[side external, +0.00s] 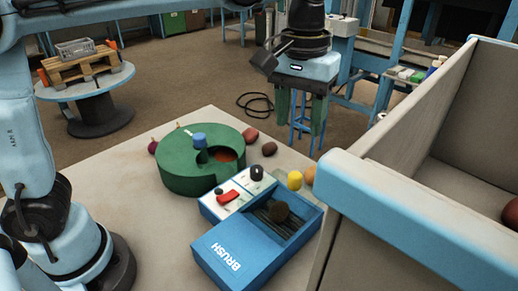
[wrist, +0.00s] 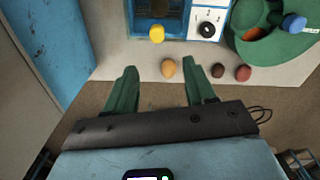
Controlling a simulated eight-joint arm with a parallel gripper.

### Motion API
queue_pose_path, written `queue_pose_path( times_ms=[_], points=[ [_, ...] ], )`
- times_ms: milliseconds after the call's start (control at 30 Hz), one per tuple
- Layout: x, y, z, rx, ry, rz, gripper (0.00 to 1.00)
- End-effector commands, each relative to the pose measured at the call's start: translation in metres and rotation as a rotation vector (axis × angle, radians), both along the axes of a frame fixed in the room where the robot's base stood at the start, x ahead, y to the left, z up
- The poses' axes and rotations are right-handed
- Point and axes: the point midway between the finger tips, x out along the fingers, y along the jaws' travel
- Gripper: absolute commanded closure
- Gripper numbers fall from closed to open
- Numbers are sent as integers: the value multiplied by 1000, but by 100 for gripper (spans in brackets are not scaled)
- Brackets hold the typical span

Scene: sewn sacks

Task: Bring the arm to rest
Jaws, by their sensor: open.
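My gripper (side external: 300,128) hangs in the air beyond the far edge of the table (side external: 120,160) in the side view. Its two green fingers point down and stand apart with nothing between them. In the wrist view, my gripper (wrist: 161,76) shows both green fingers spread. A tan-orange round item (wrist: 168,68) appears between the fingertips there, but it lies on the table, apart from them. The arm is raised clear of the table items.
A tall blue-rimmed bin (side external: 400,220) stands at right.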

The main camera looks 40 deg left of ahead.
Motion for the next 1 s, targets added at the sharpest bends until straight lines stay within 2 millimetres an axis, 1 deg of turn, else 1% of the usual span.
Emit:
queue_pose_path(
  times_ms=[133, 267, 400, 600, 700, 800, 900, 1000],
  points=[
    [-9, 29, -4, -24, -77, -22, 45],
    [-22, 61, -14, -40, -182, -58, 45],
    [-39, 92, -30, -36, -297, -98, 45],
    [-66, 130, -59, 4, -457, -153, 45],
    [-77, 143, -74, 33, -520, -176, 45],
    [-84, 152, -84, 57, -566, -192, 45],
    [-88, 157, -91, 73, -590, -203, 45],
    [-89, 159, -93, 79, -600, -207, 45]
  ],
)
